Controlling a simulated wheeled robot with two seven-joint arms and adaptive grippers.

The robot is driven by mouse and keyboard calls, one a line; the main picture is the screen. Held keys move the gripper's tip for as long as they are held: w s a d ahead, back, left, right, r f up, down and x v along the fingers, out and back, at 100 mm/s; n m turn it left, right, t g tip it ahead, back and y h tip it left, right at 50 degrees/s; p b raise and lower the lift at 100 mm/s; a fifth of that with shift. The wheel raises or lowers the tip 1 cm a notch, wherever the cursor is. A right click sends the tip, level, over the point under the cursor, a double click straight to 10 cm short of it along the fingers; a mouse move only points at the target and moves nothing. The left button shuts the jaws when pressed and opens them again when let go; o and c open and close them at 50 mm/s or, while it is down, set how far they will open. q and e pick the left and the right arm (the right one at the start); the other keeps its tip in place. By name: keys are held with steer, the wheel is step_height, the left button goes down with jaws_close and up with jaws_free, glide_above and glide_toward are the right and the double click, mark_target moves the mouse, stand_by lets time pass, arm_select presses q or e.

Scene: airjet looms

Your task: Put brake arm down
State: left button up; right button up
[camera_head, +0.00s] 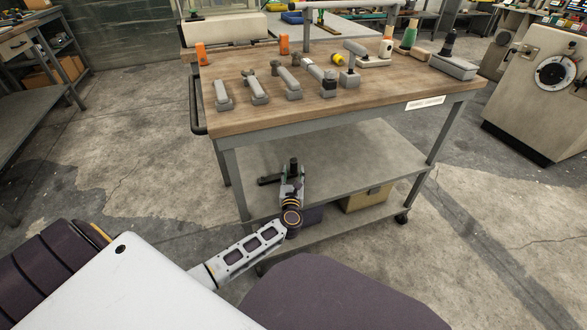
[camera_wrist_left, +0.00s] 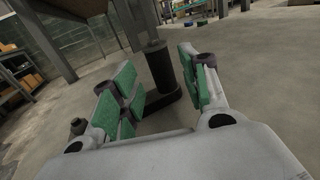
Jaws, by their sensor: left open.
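My left gripper (camera_head: 291,183) is open in front of the workbench's lower shelf. A black part with an upright cylinder, likely the brake arm (camera_head: 294,163), is at its fingertips, with a dark bar extending left. In the left wrist view, the black part (camera_wrist_left: 159,68) stands between the two green-padded fingers, its base near the right finger. A dark knob (camera_wrist_left: 78,127) shows left of the left finger, and that finger hides what lies between. I cannot tell whether the fingers touch the part or what supports it. My right gripper is not in view.
The wooden workbench (camera_head: 235,118) holds several grey levers, orange pieces (camera_head: 201,53) and dark-knobbed parts (camera_head: 449,43). Its lower shelf (camera_head: 350,160) has a broad bare area. A yellowish box (camera_head: 366,198) is underneath. A machine (camera_head: 535,85) stands right; floor on the left is open.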

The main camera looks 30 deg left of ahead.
arm_select(q)
steer(key=p+v, duration=0.1)
steer(key=v, duration=0.3)
steer(key=shift+s+d, duration=0.15)
steer(key=shift+s, duration=0.05)
steer(key=shift+s+d, duration=0.3)
steer(key=shift+s, duration=0.35)
steer(key=shift+s+d+p, duration=0.2)
steer(key=shift+s+p, duration=0.15)
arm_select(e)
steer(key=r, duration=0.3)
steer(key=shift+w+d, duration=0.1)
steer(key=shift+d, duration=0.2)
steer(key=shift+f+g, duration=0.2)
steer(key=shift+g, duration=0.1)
